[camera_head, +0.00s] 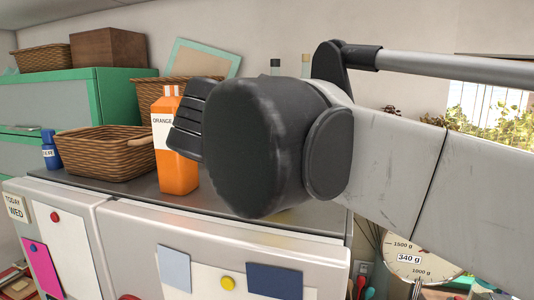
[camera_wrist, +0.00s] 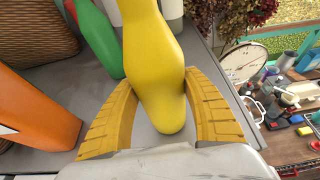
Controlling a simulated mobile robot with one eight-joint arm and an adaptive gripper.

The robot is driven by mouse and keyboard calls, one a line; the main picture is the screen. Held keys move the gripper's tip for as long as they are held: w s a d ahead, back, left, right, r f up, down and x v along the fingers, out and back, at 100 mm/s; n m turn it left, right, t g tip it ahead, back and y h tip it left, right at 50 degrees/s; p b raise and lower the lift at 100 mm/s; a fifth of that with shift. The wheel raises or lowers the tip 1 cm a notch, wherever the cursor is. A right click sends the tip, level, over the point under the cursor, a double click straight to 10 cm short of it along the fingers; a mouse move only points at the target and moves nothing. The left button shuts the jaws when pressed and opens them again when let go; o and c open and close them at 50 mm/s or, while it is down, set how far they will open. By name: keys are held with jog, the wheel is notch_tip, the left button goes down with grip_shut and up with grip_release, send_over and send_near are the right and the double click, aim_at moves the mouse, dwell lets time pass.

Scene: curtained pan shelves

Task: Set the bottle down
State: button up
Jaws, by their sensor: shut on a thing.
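A yellow bottle (camera_wrist: 158,62) is between the two yellow fingers of my gripper (camera_wrist: 157,84) in the wrist view, and the gripper is shut on it. The surface is close beneath it, but I cannot tell whether its base touches. In the head view my dark wrist hides the yellow bottle and the fingers. An orange bottle (camera_head: 176,172) with a white label stands on the grey top (camera_head: 218,203) left of my wrist, and it also shows at the left of the wrist view (camera_wrist: 35,112). A green bottle (camera_wrist: 92,35) is just left of the yellow one.
A wicker basket (camera_head: 104,158) and a small blue bottle (camera_head: 50,152) are on the left of the grey top. A dial scale (camera_head: 411,257) and a cluttered lower table (camera_wrist: 288,110) are at the right. Bottle tops (camera_head: 306,63) show behind my arm.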

jog(key=shift+f, duration=0.25)
dwell(0.3)
jog(key=o, duration=1.5)
jog(key=v, duration=1.2)
jog(key=shift+r, duration=0.1)
grip_shut()
